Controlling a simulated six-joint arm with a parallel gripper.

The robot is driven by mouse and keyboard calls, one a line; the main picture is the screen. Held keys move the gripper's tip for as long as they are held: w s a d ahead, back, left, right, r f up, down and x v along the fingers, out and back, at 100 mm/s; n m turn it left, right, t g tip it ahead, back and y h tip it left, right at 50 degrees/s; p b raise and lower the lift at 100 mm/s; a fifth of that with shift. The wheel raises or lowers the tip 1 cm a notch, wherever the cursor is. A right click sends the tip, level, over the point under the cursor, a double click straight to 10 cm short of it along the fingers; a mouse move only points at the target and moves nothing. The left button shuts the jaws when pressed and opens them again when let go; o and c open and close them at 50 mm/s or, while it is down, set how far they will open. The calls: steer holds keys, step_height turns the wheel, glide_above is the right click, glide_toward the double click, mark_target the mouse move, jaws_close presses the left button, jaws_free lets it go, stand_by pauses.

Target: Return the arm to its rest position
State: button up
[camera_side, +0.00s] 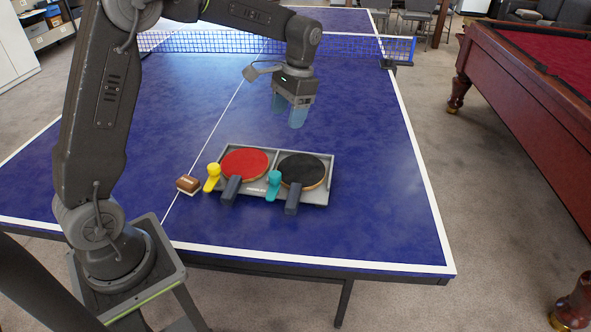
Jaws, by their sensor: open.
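My gripper (288,112) points down above the blue table tennis table (370,220), behind the grey tray. Its two blue fingertips are apart, with nothing seen between them. The grey tray (256,189) holds a red paddle (244,163) on the left and a black paddle (302,169) on the right, handles toward the front edge. A yellow item with a round end (212,178) is at the tray's left side. A teal item of similar shape (273,186) is between the two paddles. My gripper is clear of the tray and touches none of these.
A small brown block-like item (188,184) is on the table just left of the tray. The net (345,46) crosses the table behind my gripper. A red-topped pool table (545,90) stands at the right. The table's right half is clear.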

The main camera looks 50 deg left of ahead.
steer(key=s+d+r+t, duration=0.55)
steer(key=s+r, duration=0.25)
steer(key=s, duration=0.4)
steer(key=s+d+f+t, duration=0.1)
steer(key=s+d+t, duration=0.1)
steer(key=s, duration=0.8)
steer(key=shift+s+d+f+n+t+h, duration=0.15)
steer(key=shift+d+n+t+h, duration=0.2)
steer(key=shift+d, duration=0.35)
